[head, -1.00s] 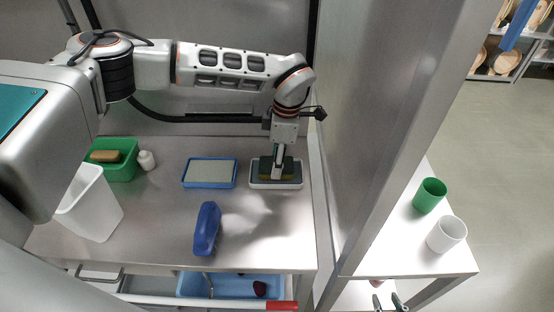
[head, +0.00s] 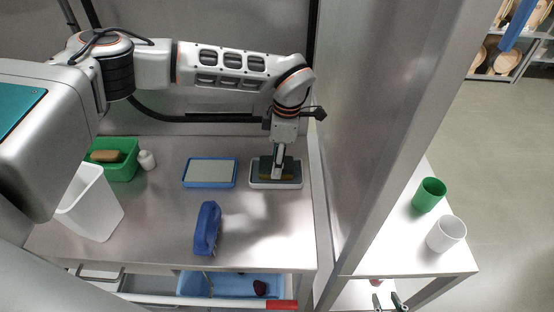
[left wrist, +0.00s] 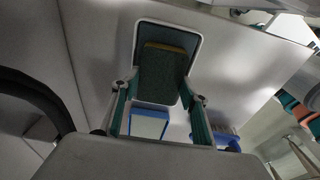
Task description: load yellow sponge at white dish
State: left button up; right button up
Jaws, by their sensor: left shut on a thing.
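The yellow sponge (head: 265,171) has a dark green face and looks dark in the head view; a thin yellow edge shows on it in the left wrist view (left wrist: 160,76). It is within the outline of the white dish (head: 276,187), a shallow rectangular dish near the table's right edge. My left gripper (head: 278,172) points down over the dish and is shut on the sponge, one finger at each side in the left wrist view (left wrist: 158,95). I cannot tell whether the sponge touches the dish's bottom. My right gripper is not in view.
A blue-rimmed tray (head: 209,184) lies left of the dish. A green bin (head: 125,172), white bottle (head: 147,160) and white container (head: 92,205) are at left. A steel panel (head: 380,110) rises at right.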

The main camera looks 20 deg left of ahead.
pick_arm(q)
jog(key=shift+r+p, duration=1.75)
jog(key=shift+r, duration=1.7)
jog(key=shift+s, duration=0.1)
